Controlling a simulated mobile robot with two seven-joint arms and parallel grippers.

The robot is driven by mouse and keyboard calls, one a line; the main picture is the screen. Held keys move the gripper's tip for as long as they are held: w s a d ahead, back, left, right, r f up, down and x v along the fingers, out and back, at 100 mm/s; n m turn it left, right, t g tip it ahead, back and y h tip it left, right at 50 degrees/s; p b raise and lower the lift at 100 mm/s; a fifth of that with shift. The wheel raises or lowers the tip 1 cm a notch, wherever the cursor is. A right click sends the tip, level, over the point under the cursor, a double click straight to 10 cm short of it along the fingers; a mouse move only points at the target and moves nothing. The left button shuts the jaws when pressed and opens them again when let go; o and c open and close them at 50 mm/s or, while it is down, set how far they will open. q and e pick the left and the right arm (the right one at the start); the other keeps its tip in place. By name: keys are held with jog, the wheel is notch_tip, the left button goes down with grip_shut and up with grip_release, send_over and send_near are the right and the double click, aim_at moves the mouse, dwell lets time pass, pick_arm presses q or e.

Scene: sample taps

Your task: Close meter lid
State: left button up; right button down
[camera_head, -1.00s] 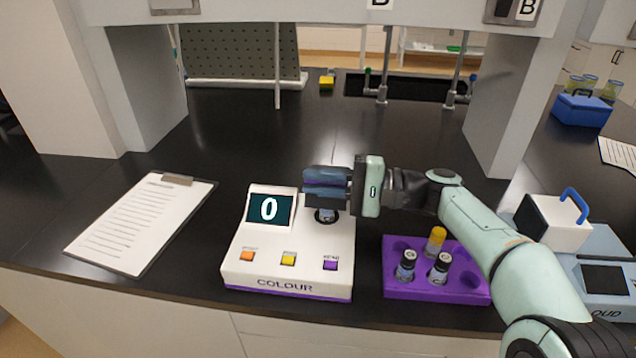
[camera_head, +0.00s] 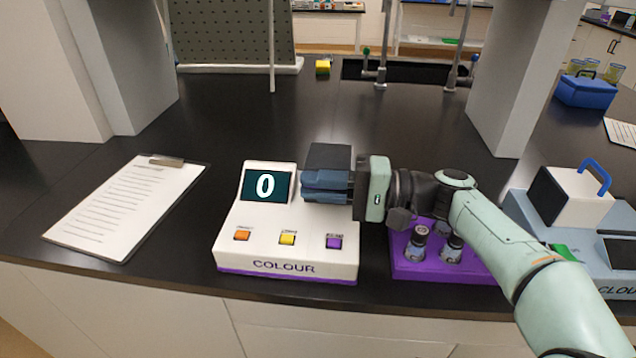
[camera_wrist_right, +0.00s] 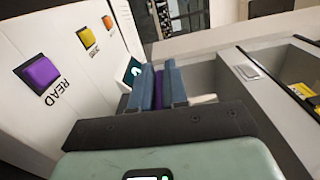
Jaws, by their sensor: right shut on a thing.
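The colour meter (camera_head: 286,250) is a white box with a purple base, a screen reading 0 (camera_head: 266,186) and three coloured buttons. My right gripper (camera_head: 326,186) is over the meter's right rear part, beside the screen. In the right wrist view its blue fingers (camera_wrist_right: 162,88) are shut on a narrow purple piece (camera_wrist_right: 159,90), which looks like the lid's handle. A dark block (camera_head: 328,158) shows just above the fingers; I cannot tell whether it is the lid. The sample well and the lid's seating are hidden behind the gripper. My left gripper is not in view.
A purple rack (camera_head: 425,268) with vials stands right of the meter, partly under my right arm. The cloud meter (camera_head: 520,207), with its blue-handled lid (camera_head: 580,195) raised, is farther right. A clipboard (camera_head: 125,210) lies left.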

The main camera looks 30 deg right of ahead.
jog(key=c, duration=1.2)
grip_release()
jog(key=shift+d, duration=0.1)
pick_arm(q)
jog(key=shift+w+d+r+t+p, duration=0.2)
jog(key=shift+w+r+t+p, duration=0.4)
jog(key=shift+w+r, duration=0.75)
pick_arm(e)
jog(key=v, duration=0.7)
jog(key=shift+s+d, duration=0.15)
jog(key=shift+s, duration=0.1)
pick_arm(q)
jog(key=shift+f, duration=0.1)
pick_arm(e)
jog(key=shift+d, duration=0.1)
